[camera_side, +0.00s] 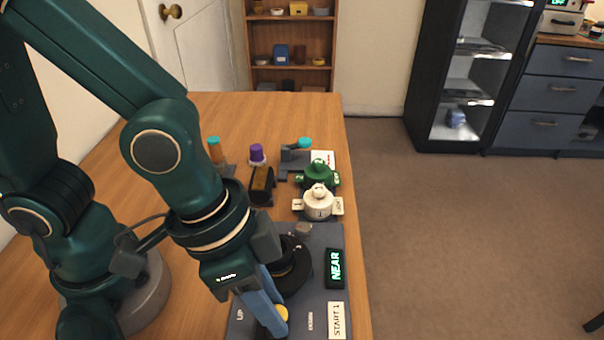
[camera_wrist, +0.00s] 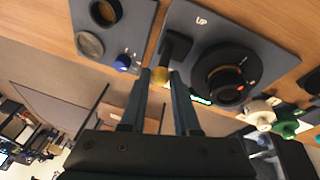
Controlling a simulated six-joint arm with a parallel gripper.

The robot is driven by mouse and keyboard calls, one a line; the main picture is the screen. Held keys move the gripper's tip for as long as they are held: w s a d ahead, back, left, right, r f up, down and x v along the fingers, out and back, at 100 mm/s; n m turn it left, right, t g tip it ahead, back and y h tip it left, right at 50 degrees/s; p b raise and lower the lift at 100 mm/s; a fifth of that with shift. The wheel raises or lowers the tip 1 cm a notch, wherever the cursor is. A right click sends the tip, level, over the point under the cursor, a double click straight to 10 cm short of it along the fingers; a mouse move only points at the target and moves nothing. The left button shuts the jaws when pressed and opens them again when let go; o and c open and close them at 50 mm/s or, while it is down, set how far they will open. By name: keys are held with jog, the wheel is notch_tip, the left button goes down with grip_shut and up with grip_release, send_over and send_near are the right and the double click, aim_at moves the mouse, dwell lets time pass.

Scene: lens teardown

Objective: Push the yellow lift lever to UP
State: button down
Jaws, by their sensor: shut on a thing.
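The yellow knob of the lift lever (camera_side: 281,313) shows beside my blue fingers in the side view, between the UP and DOWN labels. In the wrist view the yellow knob (camera_wrist: 160,76) sits between my two fingertips, at the end of a short black arm. My gripper (camera_wrist: 160,72) is shut on it; it also shows low in the side view (camera_side: 266,308). The grey panel (camera_side: 318,240) carries the lever. My fingers partly hide the lever in the side view.
A round black mount (camera_wrist: 226,75) stands on the panel close to the lever. A lit NEAR display (camera_side: 335,268) and START 1 plate (camera_side: 337,320) lie at its right. White (camera_side: 319,204) and green (camera_side: 318,174) parts stand behind. The table's right edge is close.

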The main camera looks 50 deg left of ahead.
jog(key=c, duration=0.7)
grip_release()
jog(key=shift+o, duration=0.2)
jog(key=shift+v, duration=2.6)
